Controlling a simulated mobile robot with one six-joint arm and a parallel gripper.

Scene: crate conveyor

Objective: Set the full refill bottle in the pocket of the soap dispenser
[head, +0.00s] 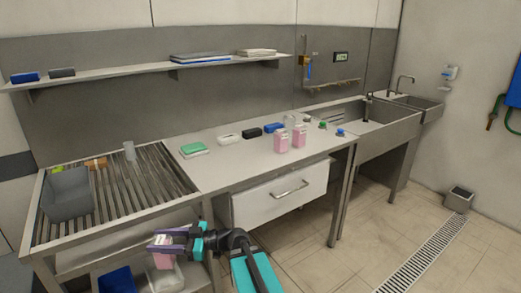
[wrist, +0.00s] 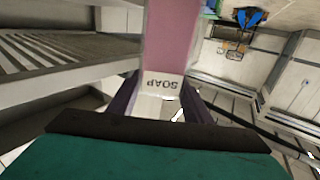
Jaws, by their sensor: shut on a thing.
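My gripper (head: 178,243) is low in front of the roller conveyor in the head view, with its dark purple fingers shut on a pink bottle (head: 163,261). In the wrist view the same pink bottle (wrist: 168,40) stands between the fingers, and its pale label reads SOAP upside down. Its far end is cut off by the frame edge. A small white and blue unit (head: 450,73) on the right wall looks like the soap dispenser. It is far from my gripper, and its pocket is too small to make out.
Two more pink bottles (head: 281,142) stand on the steel counter (head: 230,165), with sponges and small coloured items behind them. A grey crate (head: 68,195) sits on the conveyor (head: 125,190). Sinks (head: 375,130) lie between the counter and the right wall.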

